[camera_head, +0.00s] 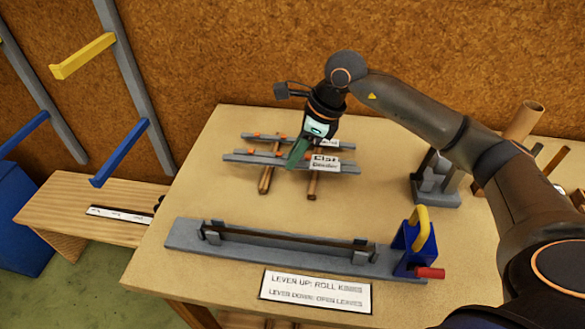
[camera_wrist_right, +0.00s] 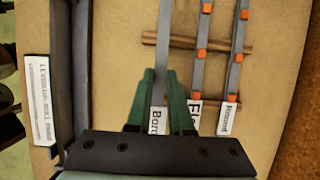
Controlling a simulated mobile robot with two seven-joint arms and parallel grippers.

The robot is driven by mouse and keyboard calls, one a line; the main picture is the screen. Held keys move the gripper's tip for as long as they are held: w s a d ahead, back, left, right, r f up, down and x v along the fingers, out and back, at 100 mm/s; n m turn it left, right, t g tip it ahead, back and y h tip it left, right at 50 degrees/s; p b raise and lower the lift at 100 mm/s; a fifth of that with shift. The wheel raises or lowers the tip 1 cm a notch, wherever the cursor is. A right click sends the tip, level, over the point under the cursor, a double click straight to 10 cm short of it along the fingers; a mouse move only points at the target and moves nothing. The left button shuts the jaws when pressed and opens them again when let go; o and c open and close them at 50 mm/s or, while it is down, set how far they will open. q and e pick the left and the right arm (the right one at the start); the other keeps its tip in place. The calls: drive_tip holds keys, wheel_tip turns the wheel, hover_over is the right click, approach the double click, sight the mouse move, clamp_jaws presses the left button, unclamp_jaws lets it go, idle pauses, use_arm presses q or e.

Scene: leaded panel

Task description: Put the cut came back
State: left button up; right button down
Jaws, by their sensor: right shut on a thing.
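My right gripper (camera_head: 297,158) is over the rack at the table's middle. In the right wrist view its green fingers (camera_wrist_right: 162,100) are shut on a plain grey came (camera_wrist_right: 164,55) with a label starting "Bor" (camera_wrist_right: 158,120). Two more grey cames with orange marks, the middle came (camera_wrist_right: 205,45) and the far came (camera_wrist_right: 237,50), lie beside it across wooden rods (camera_wrist_right: 183,41). The held came is at the rods' end; I cannot tell whether it touches them. In the head view the rods (camera_head: 266,181) show below the cames. My left gripper is not in view.
A long grey bench fixture (camera_head: 190,240) with a dark strip (camera_head: 290,239), a blue block (camera_head: 409,250), a yellow handle (camera_head: 420,218) and a red knob (camera_head: 430,272) lies in front. A lever sign (camera_head: 315,291) is nearby. Grey blocks (camera_head: 435,185) and tubes (camera_head: 524,120) stand right.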

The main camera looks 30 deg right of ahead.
sight(298, 163)
drive_tip(key=shift+w+f, duration=0.1)
drive_tip(key=shift+f, duration=2.1)
drive_tip(key=c, duration=1.3)
unclamp_jaws()
drive_tip(key=shift+f, duration=0.2)
drive_tip(key=o, duration=0.5)
drive_tip(key=shift+r, duration=0.1)
drive_tip(key=shift+r, duration=0.2)
drive_tip(key=v, duration=1.2)
drive_tip(key=shift+f, duration=0.1)
drive_tip(key=shift+f, duration=0.1)
